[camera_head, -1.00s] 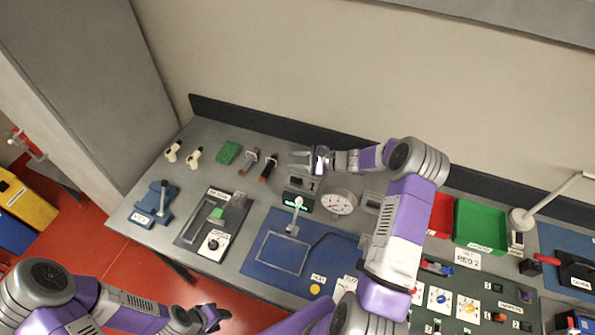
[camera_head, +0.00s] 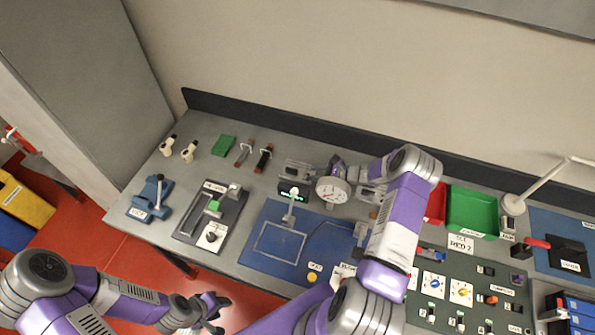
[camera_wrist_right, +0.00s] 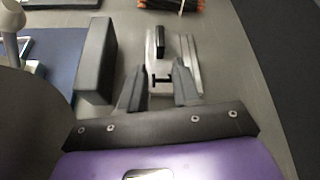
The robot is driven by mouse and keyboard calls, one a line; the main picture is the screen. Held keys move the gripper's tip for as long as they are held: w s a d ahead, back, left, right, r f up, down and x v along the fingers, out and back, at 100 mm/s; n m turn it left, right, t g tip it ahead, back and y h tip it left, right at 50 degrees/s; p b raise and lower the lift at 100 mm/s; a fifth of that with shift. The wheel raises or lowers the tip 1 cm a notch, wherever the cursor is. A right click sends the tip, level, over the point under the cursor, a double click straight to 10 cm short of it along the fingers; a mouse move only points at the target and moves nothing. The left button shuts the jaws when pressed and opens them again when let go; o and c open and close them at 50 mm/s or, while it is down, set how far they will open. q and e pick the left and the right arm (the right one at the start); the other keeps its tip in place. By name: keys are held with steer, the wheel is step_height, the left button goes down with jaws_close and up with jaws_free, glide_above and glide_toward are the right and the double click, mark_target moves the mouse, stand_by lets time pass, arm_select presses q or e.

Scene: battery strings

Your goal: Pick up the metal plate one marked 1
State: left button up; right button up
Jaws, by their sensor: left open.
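A grey metal plate (camera_head: 297,170) lies near the back of the bench. In the right wrist view, a metal plate (camera_wrist_right: 190,65) with a black bar and a dark mark like a 1 on its side lies just ahead of my fingers. My right gripper (camera_head: 320,172) is beside the plate in the head view. In the wrist view its fingers (camera_wrist_right: 160,84) are apart, with the marked part between them. I cannot tell whether they touch it. My left gripper (camera_head: 216,308) is open and empty, off the bench's front edge.
A blue mat (camera_head: 262,262) and green tray (camera_head: 472,212) are on the bench.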

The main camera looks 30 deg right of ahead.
mark_target(297, 172)
steer(key=x, duration=0.6)
steer(key=shift+w+a+f+p, duration=0.1)
steer(key=shift+w+a+p, duration=0.05)
steer(key=shift+p, duration=0.25)
steer(key=shift+c, duration=0.2)
jaws_close()
